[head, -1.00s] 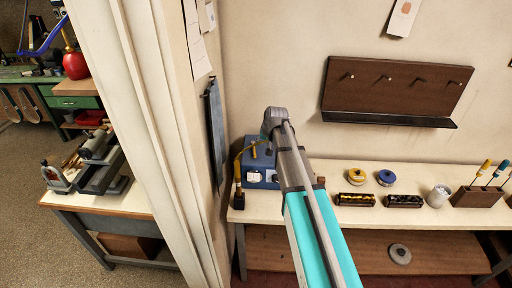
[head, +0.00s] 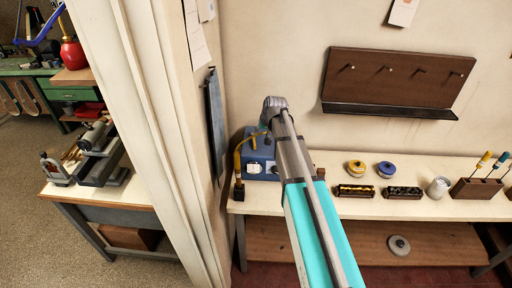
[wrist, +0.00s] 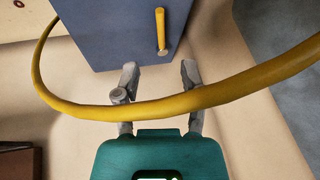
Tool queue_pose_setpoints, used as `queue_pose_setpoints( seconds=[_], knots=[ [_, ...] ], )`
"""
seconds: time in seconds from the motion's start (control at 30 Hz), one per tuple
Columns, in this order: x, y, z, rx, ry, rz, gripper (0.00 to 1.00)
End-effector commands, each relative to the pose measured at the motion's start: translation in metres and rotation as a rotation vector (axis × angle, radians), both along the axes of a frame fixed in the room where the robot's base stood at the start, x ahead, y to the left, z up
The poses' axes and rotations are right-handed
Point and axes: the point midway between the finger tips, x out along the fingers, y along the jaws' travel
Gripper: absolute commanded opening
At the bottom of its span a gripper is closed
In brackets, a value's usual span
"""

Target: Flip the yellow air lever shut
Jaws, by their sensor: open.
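The yellow lever (wrist: 161,30) is a thin bar on the face of a blue box (wrist: 110,35). In the wrist view it stands lengthwise up the picture, with a small pivot at its lower end. My gripper (wrist: 160,72) is open and empty. Its fingertips are just below the lever's lower end in the picture, spread to either side of its line. I cannot tell how far apart they are in depth. A yellow hose (wrist: 160,106) crosses over my fingers. In the head view the blue box (head: 262,170) stands on the bench, partly hidden by my arm.
The cream bench (head: 330,208) holds a yellow tin (head: 355,167), a blue tin (head: 386,169), a white cup (head: 438,187) and a tool block (head: 477,190) to the right. A wall and door frame (head: 150,130) stand close on the left. The hose loops widely around my gripper.

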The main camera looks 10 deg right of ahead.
Motion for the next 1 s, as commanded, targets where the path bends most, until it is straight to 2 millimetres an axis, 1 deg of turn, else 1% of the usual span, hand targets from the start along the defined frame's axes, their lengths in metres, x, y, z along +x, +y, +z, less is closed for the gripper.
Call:
queue_pose_setpoints(
  seconds=[0.03,1.0],
  knots=[
    [0.002,0.001,-0.007,0.0,0.0,0.0,0.54],
    [0.034,0.013,-0.08,0.0,0.0,0.0,0.54]
  ],
)
